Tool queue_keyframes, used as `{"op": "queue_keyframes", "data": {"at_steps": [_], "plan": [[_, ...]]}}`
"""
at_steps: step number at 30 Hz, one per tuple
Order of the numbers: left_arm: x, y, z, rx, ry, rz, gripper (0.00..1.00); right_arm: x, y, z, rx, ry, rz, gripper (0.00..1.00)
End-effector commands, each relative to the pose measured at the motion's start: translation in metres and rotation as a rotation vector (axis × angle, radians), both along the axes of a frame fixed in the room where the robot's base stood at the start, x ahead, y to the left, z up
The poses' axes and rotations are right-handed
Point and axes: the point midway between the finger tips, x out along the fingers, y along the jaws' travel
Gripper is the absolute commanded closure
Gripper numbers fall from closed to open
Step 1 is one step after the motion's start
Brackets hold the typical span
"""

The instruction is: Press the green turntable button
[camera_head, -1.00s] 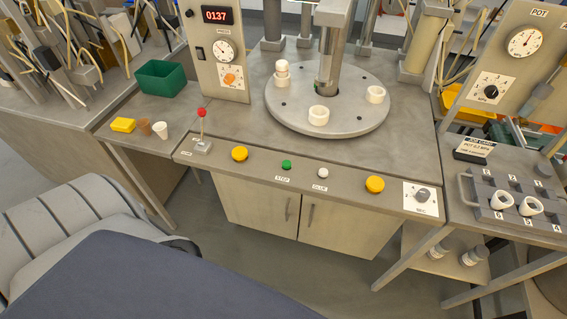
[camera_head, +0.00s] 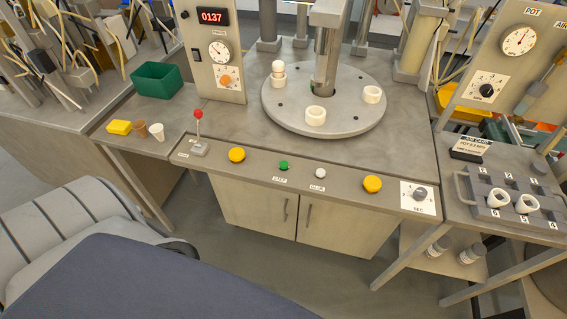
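The green turntable button (camera_head: 283,166) sits on the front strip of the bench, above a small label that seems to read STEP. The grey round turntable (camera_head: 350,132) stands behind it. White ring holders sit on the turntable: one at the front (camera_head: 315,115), one at the right (camera_head: 372,94), and one at the left (camera_head: 278,80) with a white rounded piece on it. Neither of my grippers shows in the view, and nothing touches the green button.
Yellow buttons (camera_head: 237,155) (camera_head: 372,184) and a white button (camera_head: 320,173) flank the green one. A red-knobbed lever (camera_head: 198,115) stands at left, a dial (camera_head: 419,193) at right. A grey tray (camera_head: 480,212) holds white pieces.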

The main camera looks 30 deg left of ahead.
Motion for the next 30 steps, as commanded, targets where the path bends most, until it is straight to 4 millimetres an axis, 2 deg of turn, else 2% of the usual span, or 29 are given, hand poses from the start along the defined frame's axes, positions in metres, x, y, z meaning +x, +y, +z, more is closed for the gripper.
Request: {"op": "queue_keyframes", "data": {"at_steps": [1,5,6,30], "plan": [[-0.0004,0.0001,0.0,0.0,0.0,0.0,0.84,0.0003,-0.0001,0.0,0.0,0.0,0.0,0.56],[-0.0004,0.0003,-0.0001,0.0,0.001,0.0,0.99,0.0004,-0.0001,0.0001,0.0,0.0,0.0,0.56],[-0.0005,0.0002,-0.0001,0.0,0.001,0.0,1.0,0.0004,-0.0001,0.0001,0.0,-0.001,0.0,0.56],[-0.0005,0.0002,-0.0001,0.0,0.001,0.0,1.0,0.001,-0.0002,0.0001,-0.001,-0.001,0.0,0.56]]}}
